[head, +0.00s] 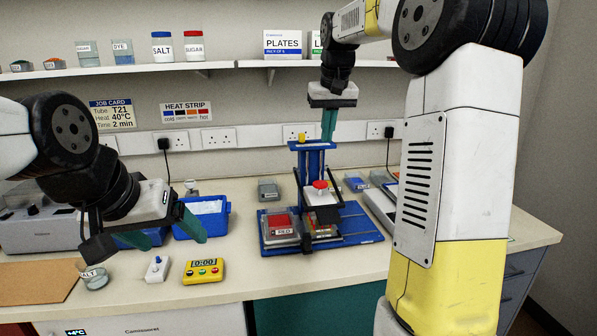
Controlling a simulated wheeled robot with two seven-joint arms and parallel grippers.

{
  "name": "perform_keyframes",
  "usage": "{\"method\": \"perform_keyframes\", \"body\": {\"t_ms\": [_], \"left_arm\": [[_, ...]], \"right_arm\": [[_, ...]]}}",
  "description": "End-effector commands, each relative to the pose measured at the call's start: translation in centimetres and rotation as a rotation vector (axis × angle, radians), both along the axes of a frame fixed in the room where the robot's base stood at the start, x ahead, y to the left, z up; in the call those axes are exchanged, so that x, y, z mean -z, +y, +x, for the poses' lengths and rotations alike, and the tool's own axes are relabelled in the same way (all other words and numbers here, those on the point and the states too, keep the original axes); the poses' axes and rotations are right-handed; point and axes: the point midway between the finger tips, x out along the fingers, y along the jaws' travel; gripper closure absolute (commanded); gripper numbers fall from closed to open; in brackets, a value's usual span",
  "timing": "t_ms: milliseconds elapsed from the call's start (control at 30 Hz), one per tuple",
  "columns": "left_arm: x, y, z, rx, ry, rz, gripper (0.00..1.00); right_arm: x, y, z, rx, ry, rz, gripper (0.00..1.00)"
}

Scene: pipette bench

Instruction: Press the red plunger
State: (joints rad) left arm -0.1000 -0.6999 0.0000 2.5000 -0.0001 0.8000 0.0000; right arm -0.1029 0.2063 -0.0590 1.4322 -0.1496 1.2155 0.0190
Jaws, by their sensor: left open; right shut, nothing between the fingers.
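The red plunger (320,184) is a small red cap on a white body, inside a blue stand (344,222) on the bench. My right gripper (328,137) is shut and empty. It points down just above the top bar of the stand, behind and above the red cap in the picture; I cannot tell how far apart they are in depth. My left gripper (148,241) is open and empty over the left part of the bench, well left of the stand. The underside of the plunger's body is hidden.
A red-topped labelled block (282,223) sits on the stand's base. A shelf (150,68) runs above.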

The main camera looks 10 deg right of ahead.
Motion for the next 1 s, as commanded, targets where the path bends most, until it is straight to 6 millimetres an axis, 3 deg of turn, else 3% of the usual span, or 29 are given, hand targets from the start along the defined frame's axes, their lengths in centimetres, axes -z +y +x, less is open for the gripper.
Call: {"method": "perform_keyframes", "body": {"t_ms": [567, 1000], "left_arm": [[0.0, 0.0, 0.0, 0.0, 0.0, 0.0, 0.2], [0.0, 0.0, 0.0, 0.0, 0.0, 0.0, 0.2]], "right_arm": [[0.9, -0.1, 0.9, 0.003, 0.008, -0.006, 1.0], [9.1, 0.0, 3.3, 0.003, 0.011, -0.006, 1.0]]}}
